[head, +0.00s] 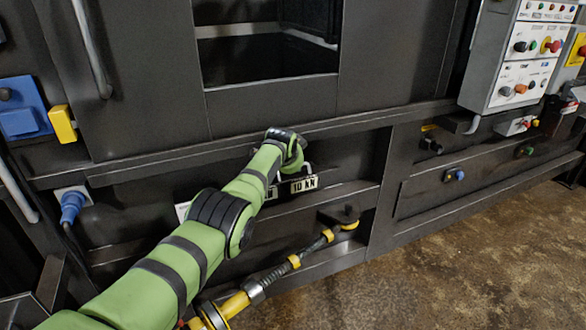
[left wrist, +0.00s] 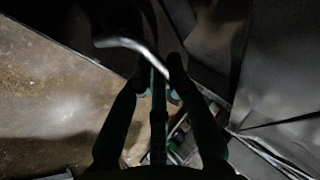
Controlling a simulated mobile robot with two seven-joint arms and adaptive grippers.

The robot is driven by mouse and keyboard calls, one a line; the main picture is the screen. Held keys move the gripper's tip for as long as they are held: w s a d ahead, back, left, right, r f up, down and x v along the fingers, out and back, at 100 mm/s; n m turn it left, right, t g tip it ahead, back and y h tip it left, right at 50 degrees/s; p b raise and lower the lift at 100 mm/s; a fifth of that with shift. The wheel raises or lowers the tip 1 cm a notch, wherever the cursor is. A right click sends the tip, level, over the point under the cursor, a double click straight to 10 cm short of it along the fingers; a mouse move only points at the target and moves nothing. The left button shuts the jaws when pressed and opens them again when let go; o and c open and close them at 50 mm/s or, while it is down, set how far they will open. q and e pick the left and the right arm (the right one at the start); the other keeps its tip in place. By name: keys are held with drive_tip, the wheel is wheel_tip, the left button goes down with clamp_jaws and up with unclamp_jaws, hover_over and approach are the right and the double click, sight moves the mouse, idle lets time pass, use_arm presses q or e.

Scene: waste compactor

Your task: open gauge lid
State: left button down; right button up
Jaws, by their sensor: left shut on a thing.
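A curved metal handle (left wrist: 125,43) runs between the fingers of my left gripper (left wrist: 160,75) in the left wrist view. The gripper is shut on this handle. In the head view my green arm reaches the dark machine front, and its wrist hides the fingers. My right gripper is not in view.
A dark open hatch (head: 265,60) is above the arm. A yellow-and-black jointed rod (head: 290,265) lies below it. A grey control box (head: 515,60) with buttons is at the upper right. A blue plug (head: 72,205) is at left. The brown floor (head: 440,265) is clear at lower right.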

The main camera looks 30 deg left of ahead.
use_arm(q)
drive_tip(key=shift+a+r, duration=0.1)
drive_tip(key=shift+a, duration=0.1)
idle(0.3)
drive_tip(key=c, duration=1.2)
unclamp_jaws()
drive_tip(key=shift+w+a, duration=0.1)
drive_tip(key=shift+w, duration=0.05)
drive_tip(key=shift+d+r, duration=0.1)
drive_tip(key=shift+d, duration=0.1)
drive_tip(key=v, duration=1.1)
drive_tip(key=shift+s+r, duration=0.15)
drive_tip(key=shift+s, duration=0.15)
drive_tip(key=shift+a, duration=0.1)
